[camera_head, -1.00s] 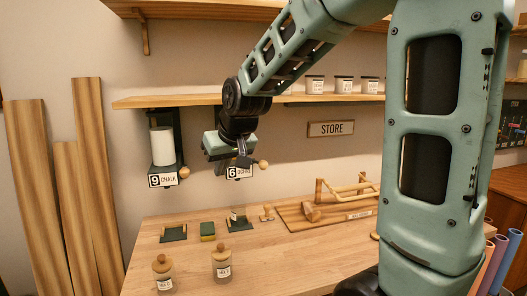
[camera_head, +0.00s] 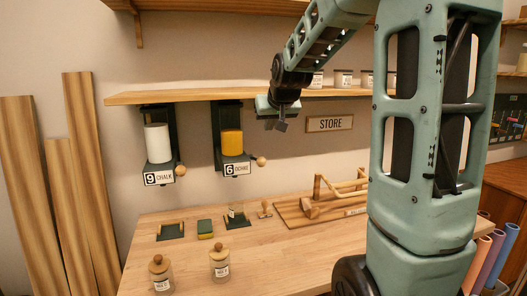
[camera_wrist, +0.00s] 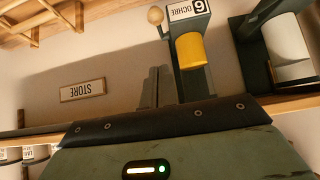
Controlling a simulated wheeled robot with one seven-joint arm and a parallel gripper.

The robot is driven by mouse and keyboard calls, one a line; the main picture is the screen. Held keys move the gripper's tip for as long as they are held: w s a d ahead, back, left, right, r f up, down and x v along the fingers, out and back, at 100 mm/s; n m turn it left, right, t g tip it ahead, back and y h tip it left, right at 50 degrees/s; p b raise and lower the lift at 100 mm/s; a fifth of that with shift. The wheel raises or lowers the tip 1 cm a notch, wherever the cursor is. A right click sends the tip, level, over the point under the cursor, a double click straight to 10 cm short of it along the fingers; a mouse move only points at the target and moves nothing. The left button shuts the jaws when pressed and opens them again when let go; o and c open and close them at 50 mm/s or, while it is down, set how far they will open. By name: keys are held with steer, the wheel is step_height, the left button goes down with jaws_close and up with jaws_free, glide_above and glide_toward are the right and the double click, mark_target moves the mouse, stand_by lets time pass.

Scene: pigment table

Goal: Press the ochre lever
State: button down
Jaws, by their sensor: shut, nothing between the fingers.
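The ochre dispenser (camera_head: 232,144) hangs under the shelf, with a yellow cylinder and a label reading "6 OCHRE". Its lever ends in a round wooden knob (camera_head: 261,161) at the right of the label. In the wrist view the picture is upside down; the knob (camera_wrist: 155,15) and the yellow cylinder (camera_wrist: 191,50) show at the top. My gripper (camera_head: 282,126) is shut and empty, above and to the right of the knob, apart from it. Whether the lever sits up or down is hard to tell.
The chalk dispenser (camera_head: 158,145), labelled 9, hangs to the left with its own knob. The shelf (camera_head: 190,96) runs just above my gripper. Below, the table (camera_head: 265,262) holds lidded jars, dark stands, a small block and a wooden rack (camera_head: 295,214). A STORE sign (camera_head: 330,124) is on the wall.

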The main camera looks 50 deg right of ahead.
steer(key=p, duration=0.2)
glide_above(263, 160)
step_height(263, 160, down, 6)
steer(key=f, duration=0.1)
steer(key=shift+s+a+f+p, duration=0.15)
steer(key=shift+f+p, duration=0.25)
steer(key=shift+f, duration=0.45)
steer(key=shift+s+a+f+p, duration=0.15)
steer(key=shift+f+p, duration=0.2)
steer(key=shift+f, duration=0.5)
steer(key=shift+f, duration=0.1)
steer(key=f+b, duration=0.1)
steer(key=b, duration=0.1)
steer(key=f+b, duration=0.1)
steer(key=b, duration=0.1)
steer(key=shift+s+a+t, duration=0.15)
steer(key=shift+s+t, duration=0.1)
steer(key=shift+t, duration=0.15)
step_height(263, 160, down, 7)
steer(key=s+t+h+b, duration=0.1)
steer(key=t+h+b, duration=0.1)
steer(key=b, duration=1.8)
steer(key=shift+a+f+t+h, duration=0.15)
steer(key=shift+a+t+h, duration=0.2)
steer(key=shift+t, duration=0.45)
steer(key=shift+s+f+b, duration=0.1)
steer(key=shift+f+b, duration=0.15)
steer(key=shift+b, duration=0.15)
